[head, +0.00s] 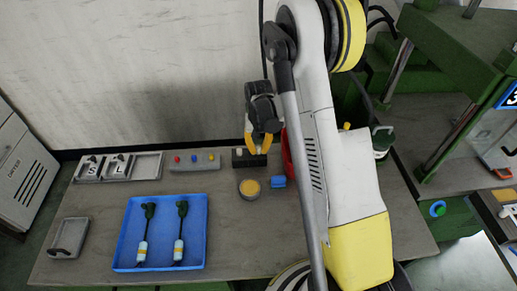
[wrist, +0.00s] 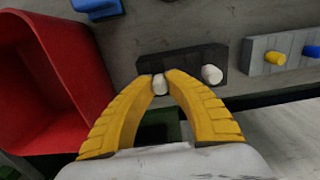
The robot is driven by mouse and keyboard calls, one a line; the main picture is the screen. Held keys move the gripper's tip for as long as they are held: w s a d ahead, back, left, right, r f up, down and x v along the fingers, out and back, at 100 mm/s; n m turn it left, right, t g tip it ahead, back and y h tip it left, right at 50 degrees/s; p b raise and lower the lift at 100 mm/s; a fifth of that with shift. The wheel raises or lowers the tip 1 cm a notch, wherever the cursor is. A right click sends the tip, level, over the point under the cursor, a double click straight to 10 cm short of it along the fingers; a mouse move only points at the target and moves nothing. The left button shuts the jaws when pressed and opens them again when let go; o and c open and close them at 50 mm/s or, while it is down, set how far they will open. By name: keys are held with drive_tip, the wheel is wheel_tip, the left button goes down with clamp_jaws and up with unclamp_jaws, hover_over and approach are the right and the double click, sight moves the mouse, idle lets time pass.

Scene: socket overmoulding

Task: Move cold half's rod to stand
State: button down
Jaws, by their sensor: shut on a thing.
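My gripper (head: 257,146) is over the back of the table, with its yellow fingers pointing down. In the wrist view its fingertips (wrist: 161,80) are shut on a white rod (wrist: 160,86). The dark stand (head: 242,163) is right at the fingertips; it also shows in the wrist view (wrist: 185,62). A second white rod (wrist: 212,74) sits in the stand, beside the held one. The held rod is at the other end of the stand; I cannot tell whether it is seated in it. The fingers hide part of the stand.
A grey block (head: 195,162) with coloured pegs stands left of the stand. A red bin (wrist: 52,85) is close to my gripper. A blue tray (head: 195,262) holds two green-and-white parts. A round yellow-topped pot (head: 249,187) and a blue piece (head: 278,182) lie in front.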

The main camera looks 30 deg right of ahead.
idle(0.3)
drive_tip(key=c, duration=1.4)
unclamp_jaws()
drive_tip(key=shift+o, duration=0.2)
wheel_tip(320, 180, up, 12)
